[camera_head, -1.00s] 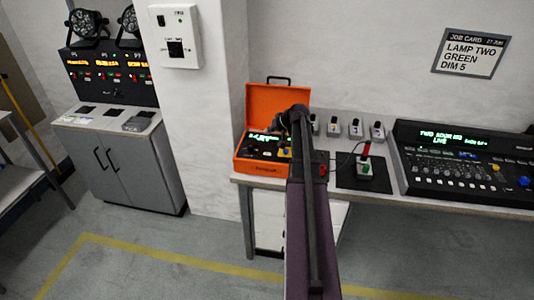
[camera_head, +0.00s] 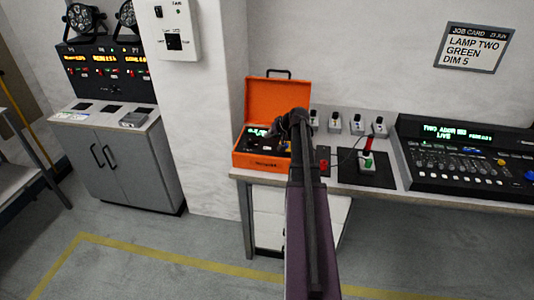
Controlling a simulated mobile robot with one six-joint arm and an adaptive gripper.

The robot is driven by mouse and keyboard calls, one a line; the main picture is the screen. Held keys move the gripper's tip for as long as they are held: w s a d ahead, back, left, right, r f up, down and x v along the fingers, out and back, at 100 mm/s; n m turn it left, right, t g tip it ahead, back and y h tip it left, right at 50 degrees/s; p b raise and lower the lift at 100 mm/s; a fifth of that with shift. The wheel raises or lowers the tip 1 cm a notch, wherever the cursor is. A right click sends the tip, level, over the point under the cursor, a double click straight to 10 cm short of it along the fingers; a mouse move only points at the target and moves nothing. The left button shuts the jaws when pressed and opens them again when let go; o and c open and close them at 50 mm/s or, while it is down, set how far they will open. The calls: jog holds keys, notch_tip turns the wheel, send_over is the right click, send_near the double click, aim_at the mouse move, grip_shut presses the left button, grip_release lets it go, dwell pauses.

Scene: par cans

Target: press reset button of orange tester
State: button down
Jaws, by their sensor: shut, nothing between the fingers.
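The orange tester (camera_head: 262,160) is an open orange case on the left end of the bench. Its lid (camera_head: 268,99) stands up at the back, and a green display (camera_head: 257,132) shows on its dark panel. My gripper (camera_head: 285,130) is shut and empty over the right part of the panel. My arm comes up from the bottom of the picture and hides the case's right side. A bit of yellow and blue shows on the panel by the gripper. I cannot make out the reset button or whether the fingers touch the panel.
A lighting console (camera_head: 470,165) stands on the right of the bench (camera_head: 400,196). A white pillar (camera_head: 190,120) and grey cabinet (camera_head: 135,165) stand left.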

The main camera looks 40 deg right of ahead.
aim_at(264, 147)
jog(key=shift+f+b, duration=1.55)
jog(key=shift+f, duration=0.35)
jog(key=shift+f, duration=0.15)
jog(key=shift+f+b, duration=0.3)
jog(key=shift+b, duration=0.15)
jog(key=shift+f+b, duration=0.3)
jog(key=shift+b, duration=0.05)
dwell(0.9)
jog(key=shift+r, duration=0.2)
jog(key=shift+r+p, duration=0.6)
jog(key=shift+p, duration=0.25)
jog(key=shift+r+p, duration=2.5)
